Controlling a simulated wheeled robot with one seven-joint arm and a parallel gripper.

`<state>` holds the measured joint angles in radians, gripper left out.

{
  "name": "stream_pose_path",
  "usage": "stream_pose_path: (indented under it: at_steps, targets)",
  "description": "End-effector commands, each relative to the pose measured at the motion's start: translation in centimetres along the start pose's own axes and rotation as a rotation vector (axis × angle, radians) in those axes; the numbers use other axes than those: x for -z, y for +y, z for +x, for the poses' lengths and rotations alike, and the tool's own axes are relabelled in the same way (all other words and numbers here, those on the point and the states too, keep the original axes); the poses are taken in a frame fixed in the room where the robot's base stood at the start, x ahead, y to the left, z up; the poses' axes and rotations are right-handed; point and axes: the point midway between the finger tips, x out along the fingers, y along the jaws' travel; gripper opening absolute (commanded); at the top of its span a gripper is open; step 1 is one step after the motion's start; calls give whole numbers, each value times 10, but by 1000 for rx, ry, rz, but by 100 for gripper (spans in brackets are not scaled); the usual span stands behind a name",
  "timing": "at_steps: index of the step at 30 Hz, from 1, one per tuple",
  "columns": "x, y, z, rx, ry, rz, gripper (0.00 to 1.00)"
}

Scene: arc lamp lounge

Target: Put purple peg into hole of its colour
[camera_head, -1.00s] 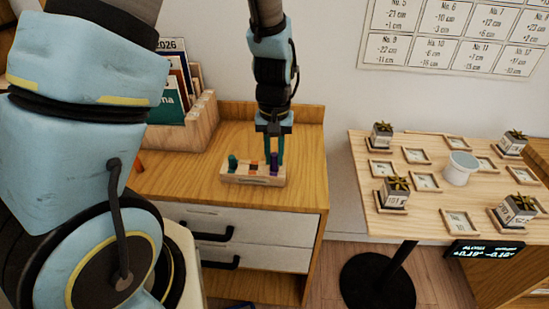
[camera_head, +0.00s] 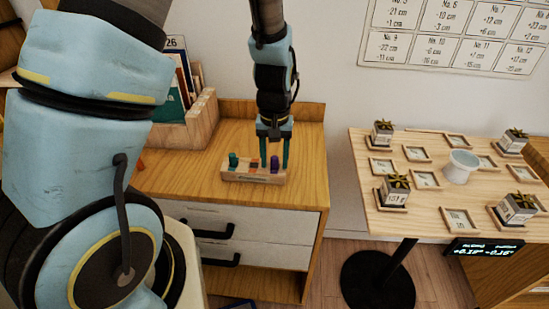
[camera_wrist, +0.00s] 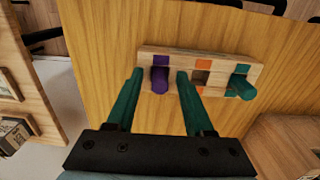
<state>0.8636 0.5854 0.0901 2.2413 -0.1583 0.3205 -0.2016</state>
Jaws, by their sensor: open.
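A small wooden block (camera_head: 240,177) lies on the cabinet top and carries teal, orange and purple colour marks. The purple peg (camera_head: 274,163) stands upright at the block's purple-marked end; the wrist view also shows the purple peg (camera_wrist: 160,80). Its lower end is hidden, so its depth in the hole cannot be told. My gripper (camera_head: 273,163) is open, its two teal fingers spread on either side of the purple peg with gaps, as the wrist view of my gripper (camera_wrist: 158,75) shows. A teal peg (camera_wrist: 241,87) stands at the other end. The middle, orange-marked hole (camera_wrist: 200,78) is empty.
A wooden file box (camera_head: 195,122) with folders stands at the back left of the cabinet top (camera_head: 310,150). A separate light-wood table (camera_head: 420,205) on the right holds small plant pots and a white cup (camera_head: 461,167). The cabinet top around the block is mostly clear.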

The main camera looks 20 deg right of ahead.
Motion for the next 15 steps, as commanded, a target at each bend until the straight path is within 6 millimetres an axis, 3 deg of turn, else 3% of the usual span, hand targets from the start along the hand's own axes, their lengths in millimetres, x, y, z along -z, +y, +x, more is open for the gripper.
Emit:
stream_pose_path:
  at_steps: [8,15]
  targets:
    - [1,1,-17,-2,4,2,53]
    - [2,1,-63,-3,7,2,53]
